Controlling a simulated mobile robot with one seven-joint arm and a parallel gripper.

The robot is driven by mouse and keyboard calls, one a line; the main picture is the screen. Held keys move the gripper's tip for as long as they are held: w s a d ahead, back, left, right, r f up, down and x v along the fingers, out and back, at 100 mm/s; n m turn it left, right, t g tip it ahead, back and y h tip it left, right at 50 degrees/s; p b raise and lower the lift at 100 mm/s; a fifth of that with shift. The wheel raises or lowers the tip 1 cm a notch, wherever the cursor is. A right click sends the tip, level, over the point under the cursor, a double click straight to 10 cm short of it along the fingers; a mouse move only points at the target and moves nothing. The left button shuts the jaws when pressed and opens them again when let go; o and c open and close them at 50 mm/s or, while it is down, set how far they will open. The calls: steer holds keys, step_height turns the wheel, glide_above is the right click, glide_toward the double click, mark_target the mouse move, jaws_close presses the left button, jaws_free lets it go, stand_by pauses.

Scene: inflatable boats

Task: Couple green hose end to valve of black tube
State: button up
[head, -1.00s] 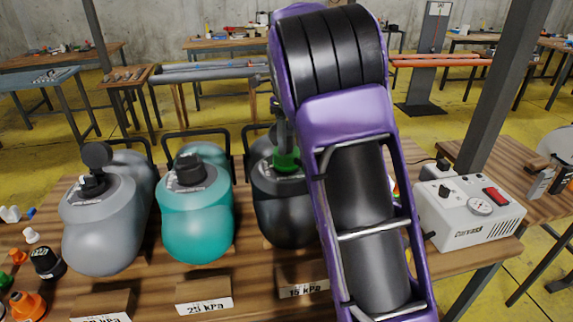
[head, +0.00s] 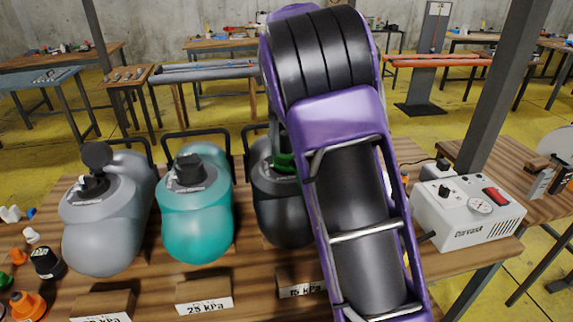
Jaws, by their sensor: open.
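The black tube (head: 280,215) stands on the wooden table, right of the teal tube, its right side hidden behind my purple arm. A green piece (head: 285,162), which looks like the green hose end, shows at the black tube's top where the valve is. I cannot tell whether it is seated on the valve, and the hose is not visible. My gripper (head: 274,138) is mostly hidden behind my arm; only a thin dark grey part shows just above the green piece. It is open, and I cannot see whether it touches the green piece.
A teal tube (head: 197,225) and a grey tube (head: 105,235) stand to the left, each with a black cap. Small label blocks (head: 204,296) line the front. A white pump box (head: 468,212) stands right. Loose coloured fittings (head: 28,303) lie at the left edge.

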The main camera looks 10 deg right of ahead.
step_height(320, 180, up, 17)
steer(key=shift+r, duration=0.2)
stand_by(0.4)
stand_by(1.3)
